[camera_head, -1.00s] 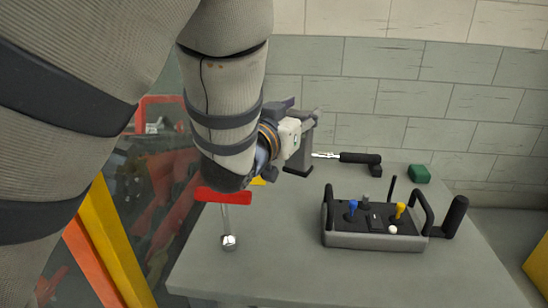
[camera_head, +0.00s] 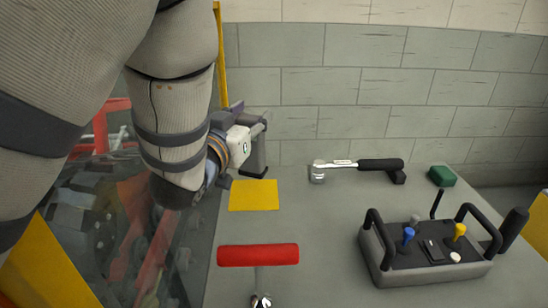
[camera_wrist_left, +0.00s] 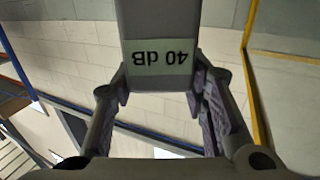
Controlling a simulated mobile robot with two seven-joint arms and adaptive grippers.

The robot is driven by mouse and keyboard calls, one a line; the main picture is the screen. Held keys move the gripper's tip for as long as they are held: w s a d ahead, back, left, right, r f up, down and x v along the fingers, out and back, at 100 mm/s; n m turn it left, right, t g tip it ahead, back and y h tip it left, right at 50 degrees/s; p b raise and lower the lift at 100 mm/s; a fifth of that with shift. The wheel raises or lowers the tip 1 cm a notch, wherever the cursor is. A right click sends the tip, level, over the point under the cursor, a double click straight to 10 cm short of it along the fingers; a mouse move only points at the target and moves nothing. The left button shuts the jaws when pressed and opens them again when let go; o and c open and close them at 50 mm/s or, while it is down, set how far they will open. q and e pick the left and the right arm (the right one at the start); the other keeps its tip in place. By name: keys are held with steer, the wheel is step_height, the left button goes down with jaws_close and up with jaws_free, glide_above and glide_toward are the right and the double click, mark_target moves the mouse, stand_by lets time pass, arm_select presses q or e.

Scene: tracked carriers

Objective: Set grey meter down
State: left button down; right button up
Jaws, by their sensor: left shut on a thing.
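My left gripper (camera_head: 258,132) is shut on the grey meter (camera_head: 253,158) and holds it upright near the table's far left edge, just behind the yellow square (camera_head: 254,196). I cannot tell whether the meter's base touches the table. In the left wrist view the meter (camera_wrist_left: 157,25) is between the two fingers of the left gripper (camera_wrist_left: 158,82), and its pale label reads "40 dB" upside down. My left arm hides part of the scene on the left. My right gripper is not in view.
On the grey table (camera_head: 310,225) lie a red-handled tool (camera_head: 258,254), a black-handled wrench (camera_head: 380,165), a green block (camera_head: 441,176) and a control box (camera_head: 420,258) with levers. The table's middle is clear. A brick wall (camera_head: 360,85) stands behind.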

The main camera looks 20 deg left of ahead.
arm_select(q)
step_height(320, 180, down, 6)
steer(key=shift+f+b, duration=0.1)
steer(key=shift+b, duration=0.45)
steer(key=c, duration=1)
jaws_free()
steer(key=shift+o, duration=0.2)
steer(key=s, duration=0.7)
steer(key=shift+s+d+p, duration=0.25)
steer(key=shift+p, duration=0.05)
